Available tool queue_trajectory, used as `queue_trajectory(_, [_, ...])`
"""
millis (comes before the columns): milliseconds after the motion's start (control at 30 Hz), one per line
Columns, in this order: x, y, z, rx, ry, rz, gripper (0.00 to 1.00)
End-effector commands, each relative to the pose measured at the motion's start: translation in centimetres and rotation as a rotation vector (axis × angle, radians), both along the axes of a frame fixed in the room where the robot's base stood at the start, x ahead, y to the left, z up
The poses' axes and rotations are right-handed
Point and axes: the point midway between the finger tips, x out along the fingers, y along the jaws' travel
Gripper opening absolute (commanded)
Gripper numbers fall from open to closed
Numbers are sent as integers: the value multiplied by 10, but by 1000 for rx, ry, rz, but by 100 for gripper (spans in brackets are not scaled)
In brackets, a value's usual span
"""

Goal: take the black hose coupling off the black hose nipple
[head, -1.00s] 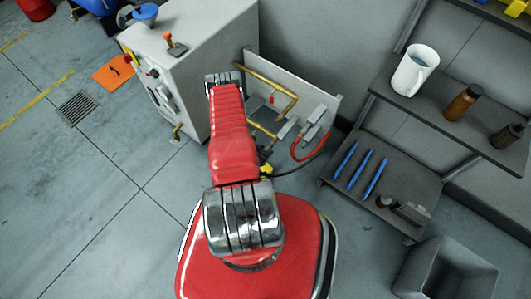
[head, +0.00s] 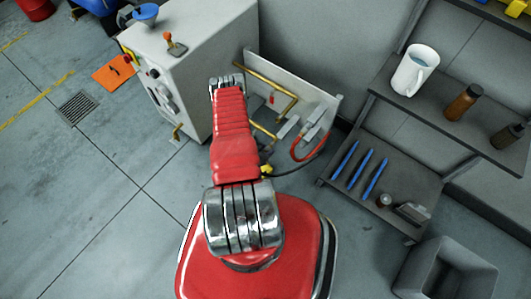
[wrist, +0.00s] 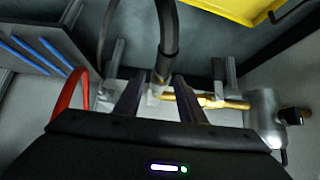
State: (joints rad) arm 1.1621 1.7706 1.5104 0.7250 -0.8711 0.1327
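In the wrist view a black hose comes down from the top edge into the black hose coupling (wrist: 168,42), a thicker dark sleeve. Its lower end meets a pale fitting (wrist: 158,82), which seems to be the nipple; its colour is hard to judge. My gripper (wrist: 158,84) is open, with its two fingers apart on the left and right of this fitting in the picture. I cannot tell how far the fingertips are from it. In the head view my arm hides the gripper and the coupling.
A red hose (head: 297,151) loops on the grey panel (head: 325,101), right of brass pipes (head: 272,76). A white cabinet (head: 205,45) stands left of it. A shelf with blue rods (head: 362,171) is at the right. Something yellow (wrist: 235,9) hangs over the wrist view's top.

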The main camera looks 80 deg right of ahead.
Motion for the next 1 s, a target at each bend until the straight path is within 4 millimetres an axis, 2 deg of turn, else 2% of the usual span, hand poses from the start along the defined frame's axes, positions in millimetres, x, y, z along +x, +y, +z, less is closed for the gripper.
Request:
queue_trajectory(300, [0,0,0,0,0,0,36])
queue_trajectory(800, [0,0,0,0,0,0,0])
queue_trajectory(1000, [0,0,0,0,-1,-1,0])
